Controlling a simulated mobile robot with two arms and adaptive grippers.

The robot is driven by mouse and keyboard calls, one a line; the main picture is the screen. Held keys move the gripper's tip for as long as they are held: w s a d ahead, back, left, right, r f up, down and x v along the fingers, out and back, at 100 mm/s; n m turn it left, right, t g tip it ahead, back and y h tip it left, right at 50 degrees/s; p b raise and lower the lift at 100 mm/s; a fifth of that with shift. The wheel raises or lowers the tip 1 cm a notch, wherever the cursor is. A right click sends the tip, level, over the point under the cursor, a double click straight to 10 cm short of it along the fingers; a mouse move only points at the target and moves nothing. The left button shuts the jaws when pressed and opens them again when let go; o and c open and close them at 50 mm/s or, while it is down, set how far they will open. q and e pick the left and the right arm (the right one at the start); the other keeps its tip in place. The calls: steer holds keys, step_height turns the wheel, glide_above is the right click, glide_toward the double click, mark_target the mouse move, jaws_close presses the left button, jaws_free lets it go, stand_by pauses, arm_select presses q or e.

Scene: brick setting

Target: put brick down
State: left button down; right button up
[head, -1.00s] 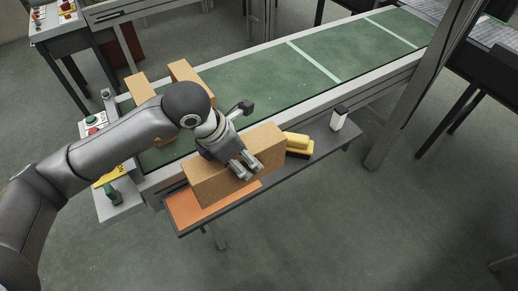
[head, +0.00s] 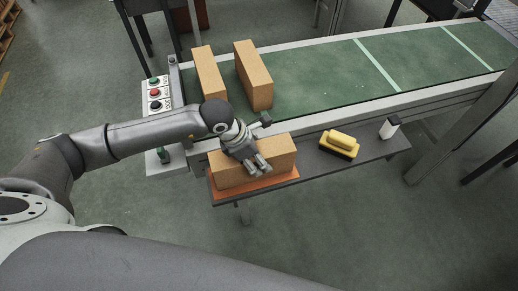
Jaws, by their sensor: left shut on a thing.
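My left gripper (head: 257,168) is shut on a tan brick (head: 232,174), reaching over it from above and behind. The brick is at an orange mat (head: 229,194) on the left end of a grey side shelf. It covers most of the mat, and its lower edge looks at or very near the mat; I cannot tell whether it bears on it. Two more tan bricks stand on the green conveyor belt, one at the left (head: 209,74) and one to its right (head: 254,76). My right gripper is not in view.
A yellow and black brush (head: 339,143) and a small white bottle (head: 389,127) stand on the shelf to the right of the brick. A button panel (head: 155,94) is at the conveyor's left end. The belt (head: 320,78) is clear right of the bricks.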

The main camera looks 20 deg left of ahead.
arm_select(q)
steer(key=shift+w+d, duration=0.1)
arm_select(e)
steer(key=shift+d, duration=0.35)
arm_select(q)
steer(key=c, duration=0.9)
jaws_free()
steer(key=shift+f, duration=0.2)
steer(key=o, duration=0.5)
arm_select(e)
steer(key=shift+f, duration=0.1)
arm_select(q)
steer(key=shift+r, duration=0.25)
steer(key=b+v, duration=0.2)
steer(key=v, duration=0.8)
steer(key=shift+s+a+r, duration=0.15)
steer(key=shift+s+a, duration=0.05)
steer(key=shift+s, duration=0.05)
steer(key=shift+s+a+r, duration=0.15)
steer(key=shift+a+r, duration=0.05)
steer(key=shift+r, duration=0.45)
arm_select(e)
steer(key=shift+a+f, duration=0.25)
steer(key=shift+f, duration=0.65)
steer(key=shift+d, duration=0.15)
